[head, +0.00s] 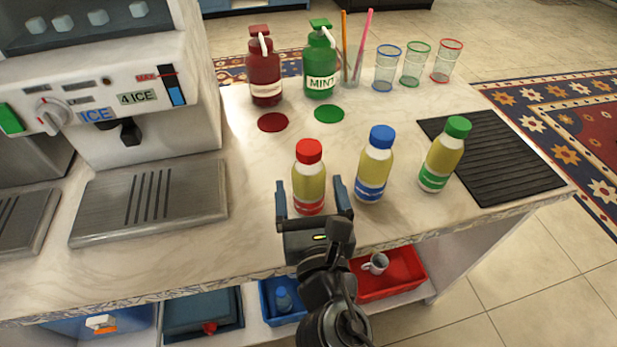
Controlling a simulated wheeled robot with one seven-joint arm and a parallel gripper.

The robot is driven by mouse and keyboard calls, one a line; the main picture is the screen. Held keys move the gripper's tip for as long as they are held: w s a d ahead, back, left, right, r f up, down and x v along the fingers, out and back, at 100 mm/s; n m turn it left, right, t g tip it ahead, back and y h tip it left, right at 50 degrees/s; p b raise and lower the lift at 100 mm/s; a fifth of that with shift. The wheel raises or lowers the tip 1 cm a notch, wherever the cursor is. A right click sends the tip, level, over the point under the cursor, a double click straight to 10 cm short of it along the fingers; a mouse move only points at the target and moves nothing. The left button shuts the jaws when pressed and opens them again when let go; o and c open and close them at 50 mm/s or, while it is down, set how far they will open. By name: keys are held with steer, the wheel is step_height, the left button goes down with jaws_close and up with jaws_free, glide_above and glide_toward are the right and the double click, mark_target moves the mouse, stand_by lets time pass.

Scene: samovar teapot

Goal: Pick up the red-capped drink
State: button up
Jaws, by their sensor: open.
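The red-capped drink (309,178) is a bottle of yellow liquid with a red cap and a red label band. It stands upright on the marbled counter near its front edge. My gripper (313,194) is open, with one finger to the left of the bottle's lower part and one to the right. The fingers look apart from the bottle; I cannot tell how far they reach around it. The gripper body hides part of the counter just in front of the bottle.
A blue-capped bottle (374,165) stands close on the right, with a green-capped bottle (444,155) farther right by a black ribbed mat (493,160). An ice machine (120,90) fills the left. Red and green pump bottles, straws and glasses stand behind.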

steer(key=w, duration=0.4)
steer(key=shift+a, duration=0.3)
steer(key=shift+c, duration=0.2)
steer(key=c, duration=1.2)
